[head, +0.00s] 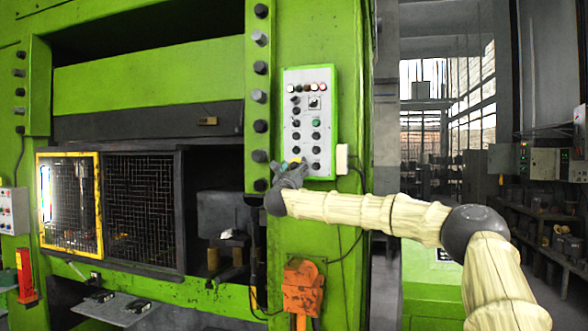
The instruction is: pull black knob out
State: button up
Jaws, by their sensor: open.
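A light grey control panel (308,121) is set on the green press column. It carries several black knobs, such as one at its right side (316,136), along with coloured buttons and lamps near the top. My gripper (288,168) is at the panel's lower left corner, small in the head view, with its fingers open and pointing up toward the lowest controls. It covers part of the panel's lower left. I cannot tell whether the fingers touch a knob or which knob is nearest in depth.
A white box (342,158) with a cable sits just right of the panel. Dark bolts line the column's left edge. A yellow-framed mesh guard (70,202) stands at left.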

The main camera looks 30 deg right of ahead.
grip_shut()
jog(key=shift+s+a+f+b, duration=0.1)
jog(key=shift+a+f+b, duration=0.15)
jog(key=shift+b, duration=0.9)
jog(key=shift+s+a+b, duration=0.1)
jog(key=shift+a+b, duration=0.1)
jog(key=shift+b, duration=0.7)
jog(key=shift+c, duration=1.1)
grip_release()
jog(key=shift+s, duration=0.1)
jog(key=shift+o, duration=1.1)
jog(key=shift+s+r, duration=0.15)
jog(key=shift+r, duration=0.1)
jog(key=shift+f, duration=0.1)
